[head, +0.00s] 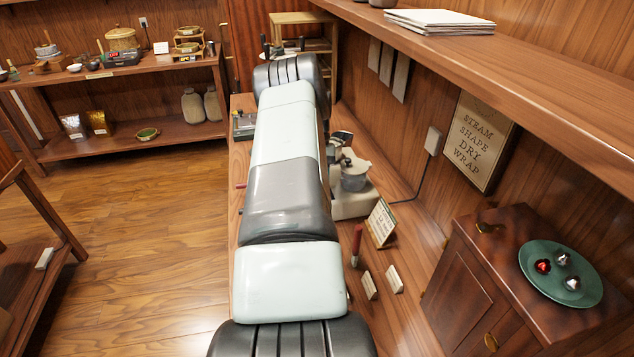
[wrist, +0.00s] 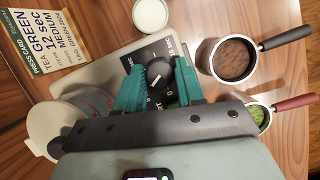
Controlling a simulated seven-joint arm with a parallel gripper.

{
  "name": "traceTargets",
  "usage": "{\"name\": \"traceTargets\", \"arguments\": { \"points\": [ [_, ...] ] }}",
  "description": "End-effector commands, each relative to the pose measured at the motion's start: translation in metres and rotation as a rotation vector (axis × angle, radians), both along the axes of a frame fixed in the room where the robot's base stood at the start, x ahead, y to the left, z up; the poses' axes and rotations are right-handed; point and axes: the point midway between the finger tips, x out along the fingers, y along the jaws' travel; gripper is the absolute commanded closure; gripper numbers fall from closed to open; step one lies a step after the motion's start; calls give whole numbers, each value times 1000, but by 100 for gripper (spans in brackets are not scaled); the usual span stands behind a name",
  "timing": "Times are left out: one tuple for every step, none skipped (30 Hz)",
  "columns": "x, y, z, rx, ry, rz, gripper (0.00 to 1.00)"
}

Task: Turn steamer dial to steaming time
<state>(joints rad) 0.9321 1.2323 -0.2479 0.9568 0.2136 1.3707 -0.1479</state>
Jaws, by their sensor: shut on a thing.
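In the wrist view, the steamer dial (wrist: 157,77) is a dark knob with a white pointer mark, on a black plate with partly hidden white markings. My gripper (wrist: 160,84) has its two teal fingers on either side of the knob, shut on it. I cannot read the number at the pointer. The steamer (wrist: 115,72) has a pale body, with a cream and grey round part at lower left. In the head view, the steamer (head: 352,206) stands right of my arm, which hides the dial and my gripper.
A press card (wrist: 42,40) reading "GREEN", "12 sec" and "MEDIUM" stands at upper left in the wrist view. A pan of brown leaves (wrist: 233,56) and a red-handled pan of green leaves (wrist: 258,115) lie to the right. A white round container (wrist: 150,15) is behind.

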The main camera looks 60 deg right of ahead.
Motion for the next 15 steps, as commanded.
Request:
{"name": "traceTargets", "arguments": {
  "points": [
    [2, -1, 1, -5, -5, -12, 93],
    [2, -1, 1, -5, -5, -19, 93],
    [2, -1, 1, -5, -5, -27, 93],
    [2, -1, 1, -5, -5, -32, 93],
    [1, -1, 1, -5, -5, -36, 93],
    [1, -1, 1, -6, -6, -41, 93],
    [1, -1, 1, -6, -6, -43, 93],
    [1, -1, 1, -6, -6, -45, 93],
    [1, -1, 1, -6, -5, -46, 93],
    [2, -1, 1, -5, -6, -46, 93],
    [2, -1, 1, -6, -6, -47, 93],
    [2, -1, 1, -6, -6, -47, 93],
    [2, -1, 1, -7, -6, -47, 93],
    [2, -2, 1, -7, -6, -47, 93],
    [2, -2, 1, -6, -7, -46, 93]
  ]
}}
